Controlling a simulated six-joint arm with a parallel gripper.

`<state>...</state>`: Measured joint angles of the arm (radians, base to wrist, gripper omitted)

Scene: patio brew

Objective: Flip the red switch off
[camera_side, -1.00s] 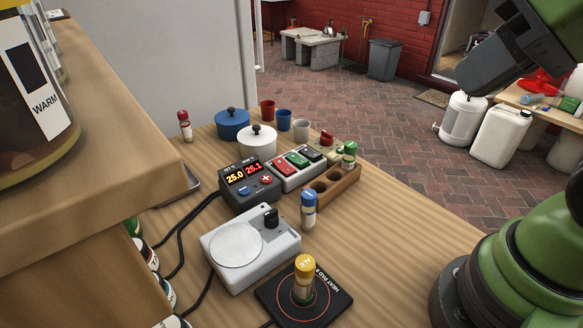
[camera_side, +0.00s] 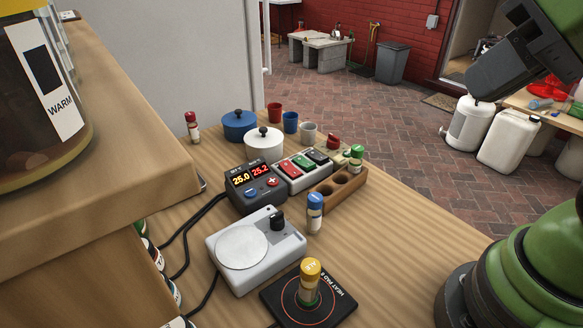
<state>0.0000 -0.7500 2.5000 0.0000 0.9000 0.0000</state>
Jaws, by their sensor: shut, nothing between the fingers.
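The red switch (camera_side: 290,168) sits at the left end of a white switch box (camera_side: 301,181), beside a green switch (camera_side: 303,161) and a black switch (camera_side: 317,156). Its exact tilt is too small to tell. My gripper (camera_side: 484,92) is the dark grey end at the upper right, high and well to the right of the switch box. It is shut and empty, and touches nothing on the table. Its fingers are not clearly shown.
A controller (camera_side: 256,187) with lit digits stands left of the switch box, a wooden rack (camera_side: 338,190) with a green-capped vial right of it. A white pot (camera_side: 264,146) stands behind. In front are a stirrer (camera_side: 256,250), a blue-capped vial (camera_side: 315,212) and a yellow-capped vial (camera_side: 310,282).

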